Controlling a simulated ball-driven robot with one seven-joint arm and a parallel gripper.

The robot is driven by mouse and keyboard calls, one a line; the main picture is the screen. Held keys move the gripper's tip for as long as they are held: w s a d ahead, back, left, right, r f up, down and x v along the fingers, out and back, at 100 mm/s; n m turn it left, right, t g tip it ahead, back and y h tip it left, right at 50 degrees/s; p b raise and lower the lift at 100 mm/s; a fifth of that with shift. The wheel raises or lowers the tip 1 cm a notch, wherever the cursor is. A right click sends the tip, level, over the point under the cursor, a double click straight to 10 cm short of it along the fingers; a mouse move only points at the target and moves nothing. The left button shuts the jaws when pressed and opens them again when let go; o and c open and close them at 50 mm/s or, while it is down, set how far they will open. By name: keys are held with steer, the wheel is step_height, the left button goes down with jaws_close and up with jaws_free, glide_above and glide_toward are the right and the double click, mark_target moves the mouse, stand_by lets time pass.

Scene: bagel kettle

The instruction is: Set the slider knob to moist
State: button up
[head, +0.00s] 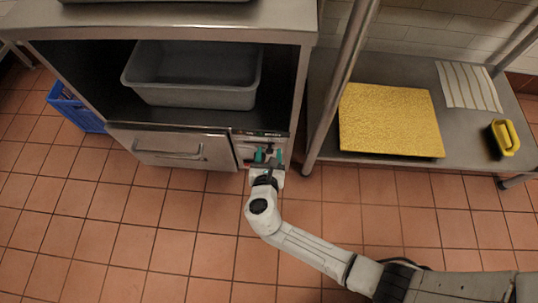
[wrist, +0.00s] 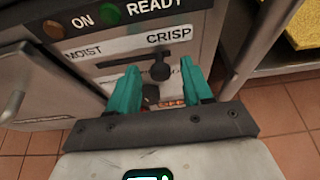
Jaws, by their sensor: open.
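The black slider knob (wrist: 160,71) sits in a horizontal slot on the drawer unit's control panel (wrist: 120,58). In the wrist view it is right of the slot's middle, below the CRISP label (wrist: 168,38). The MOIST label (wrist: 85,50) is at the left end. My gripper (wrist: 160,66) is open, its teal fingers to the left and right of the knob in the picture. I cannot tell whether either finger touches it. In the head view my gripper (head: 268,156) is at the panel, hiding the knob.
A drawer with a handle (head: 167,151) is left of the panel, with a grey tub (head: 193,75) on the shelf above. To the right, a metal shelf (head: 460,135) holds a yellow mat (head: 388,120), a striped cloth (head: 469,86) and a yellow-black brush (head: 504,138). The tiled floor in front is clear.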

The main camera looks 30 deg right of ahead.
jaws_close()
stand_by(0.3)
stand_by(0.3)
